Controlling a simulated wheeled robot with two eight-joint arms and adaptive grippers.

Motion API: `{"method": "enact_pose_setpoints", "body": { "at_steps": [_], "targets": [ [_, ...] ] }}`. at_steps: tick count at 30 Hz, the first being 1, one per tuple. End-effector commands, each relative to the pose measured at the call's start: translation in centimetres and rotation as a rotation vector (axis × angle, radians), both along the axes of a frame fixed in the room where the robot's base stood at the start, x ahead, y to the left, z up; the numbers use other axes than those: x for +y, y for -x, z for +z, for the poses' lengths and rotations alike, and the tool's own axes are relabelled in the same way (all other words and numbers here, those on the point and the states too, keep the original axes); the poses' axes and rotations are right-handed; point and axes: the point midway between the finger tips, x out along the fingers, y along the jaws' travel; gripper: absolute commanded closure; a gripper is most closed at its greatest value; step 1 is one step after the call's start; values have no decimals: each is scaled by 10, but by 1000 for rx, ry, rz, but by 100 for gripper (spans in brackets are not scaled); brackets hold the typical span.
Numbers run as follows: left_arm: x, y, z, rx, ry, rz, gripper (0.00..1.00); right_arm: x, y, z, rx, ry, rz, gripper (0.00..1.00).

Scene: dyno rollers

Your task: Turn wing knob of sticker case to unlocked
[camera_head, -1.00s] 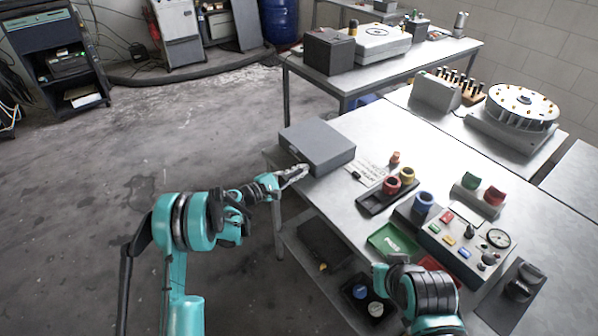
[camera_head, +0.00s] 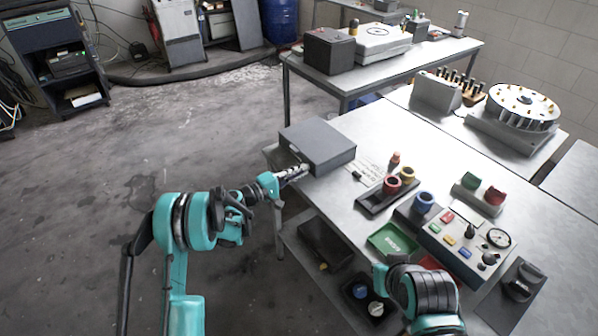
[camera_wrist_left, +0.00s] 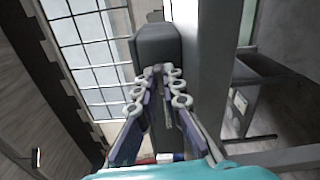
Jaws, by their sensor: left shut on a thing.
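The sticker case, which I take to be the grey flat box (camera_head: 316,144), lies closed at the left edge of the table. My left gripper (camera_head: 302,170) is at its near left side. In the left wrist view, the two fingers (camera_wrist_left: 158,76) come together on a dark grey block-shaped part (camera_wrist_left: 157,44), which looks like the wing knob. The fingertips hide its lower end, and its turn angle is hard to read. Of my right arm only links show at the lower right; its gripper is not visible.
The work table (camera_head: 470,160) holds a paper sheet (camera_head: 366,171), coloured rings in holders, a control panel (camera_head: 462,240) and a green tray (camera_head: 393,240). A lower shelf holds dark bins (camera_head: 325,243). The floor left of the table is clear.

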Motion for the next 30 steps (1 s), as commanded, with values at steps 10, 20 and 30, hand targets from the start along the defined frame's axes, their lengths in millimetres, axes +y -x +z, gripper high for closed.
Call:
{"method": "enact_pose_setpoints", "body": {
  "at_steps": [10,20,30],
  "targets": [
    [-2,0,0,-90,-64,-2,100,0,0,0,0,0,0,100],
    [-2,0,0,-99,-70,-3,100,0,0,0,0,0,0,100],
    [-2,0,0,-98,-71,-3,72,0,0,0,0,0,0,100]
  ]
}}
